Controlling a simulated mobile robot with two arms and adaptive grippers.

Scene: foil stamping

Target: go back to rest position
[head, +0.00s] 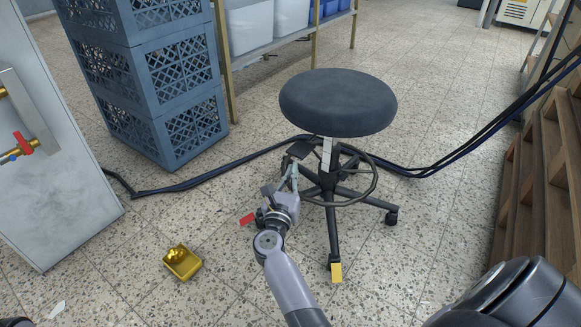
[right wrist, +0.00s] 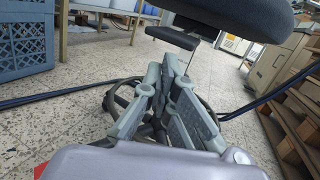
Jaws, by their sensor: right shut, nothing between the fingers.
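My right gripper (head: 289,172) is in the middle of the head view, in front of the stool's column and base. It is shut and empty. In the right wrist view its grey fingers (right wrist: 172,75) come together in front of the stool, and nothing shows between them. The black round stool (head: 338,100) stands on the floor just beyond it. I cannot tell whether the gripper touches the stool. My left gripper is not in view.
A gold box-like object (head: 183,262) lies on the floor at left. A red piece (head: 247,220) and a yellow piece (head: 336,272) show near the stool. Blue crates (head: 185,75) stand at upper left, wooden steps (head: 548,175) at right. Black cables (head: 235,163) cross the floor.

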